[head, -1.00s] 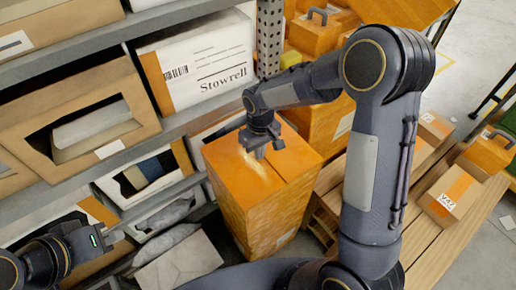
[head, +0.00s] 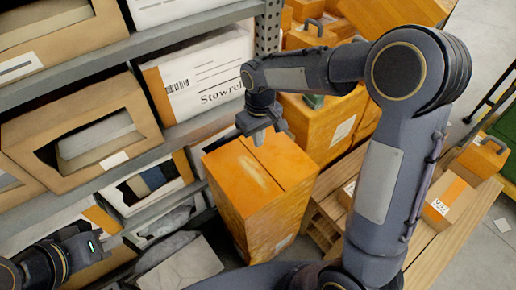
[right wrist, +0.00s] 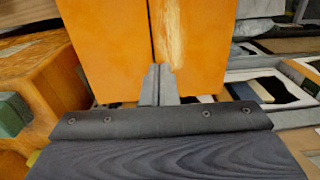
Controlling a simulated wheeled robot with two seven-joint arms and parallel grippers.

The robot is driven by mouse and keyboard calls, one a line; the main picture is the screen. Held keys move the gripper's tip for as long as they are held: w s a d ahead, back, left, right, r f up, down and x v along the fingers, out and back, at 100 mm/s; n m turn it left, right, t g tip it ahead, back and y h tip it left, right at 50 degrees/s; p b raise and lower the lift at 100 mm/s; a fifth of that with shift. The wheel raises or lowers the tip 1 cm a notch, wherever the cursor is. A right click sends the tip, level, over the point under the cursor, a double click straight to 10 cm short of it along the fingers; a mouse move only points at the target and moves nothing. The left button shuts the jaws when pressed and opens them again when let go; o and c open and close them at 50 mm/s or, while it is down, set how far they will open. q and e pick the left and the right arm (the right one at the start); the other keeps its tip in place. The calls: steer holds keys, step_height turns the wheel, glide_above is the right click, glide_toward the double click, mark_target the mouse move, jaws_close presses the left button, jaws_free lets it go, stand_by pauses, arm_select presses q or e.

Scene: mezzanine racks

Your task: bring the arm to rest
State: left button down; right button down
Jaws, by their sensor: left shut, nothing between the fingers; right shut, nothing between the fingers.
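My right arm (head: 390,170) reaches up and bends over to the left in the head view. Its right gripper (head: 260,136) points down, above the far part of the top of a tall orange box (head: 245,205). In the right wrist view the two fingers (right wrist: 160,84) are together with nothing between them, in front of the orange box (right wrist: 110,45). I cannot tell the exact gap to the box. My left gripper (head: 100,243) is at the lower left beside the lower shelf, shut and empty. Most of the left arm is out of view.
Metal racks (head: 115,47) with cardboard bins stand at the left, including a white Stowrell box (head: 205,72). More orange boxes (head: 325,125) stand behind. A wooden pallet (head: 440,235) with small parcels lies at the right.

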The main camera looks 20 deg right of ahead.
steer(key=shift+r, duration=1.65)
steer(key=shift+r, duration=0.1)
steer(key=s+d+r+m+t+y+p, duration=0.1)
steer(key=s+d+r+m+t, duration=0.1)
steer(key=s, duration=0.5)
steer(key=s+d+r+m+t+y, duration=0.1)
steer(key=s+d+r+m+t, duration=0.1)
steer(key=s, duration=0.6)
steer(key=s+d+r+m+t+y+p, duration=0.1)
steer(key=s+d+r, duration=0.1)
steer(key=s, duration=0.5)
steer(key=shift+s+d+r+m+t+p, duration=0.3)
steer(key=shift+s+r+m+t+p, duration=0.1)
steer(key=shift+r, duration=0.25)
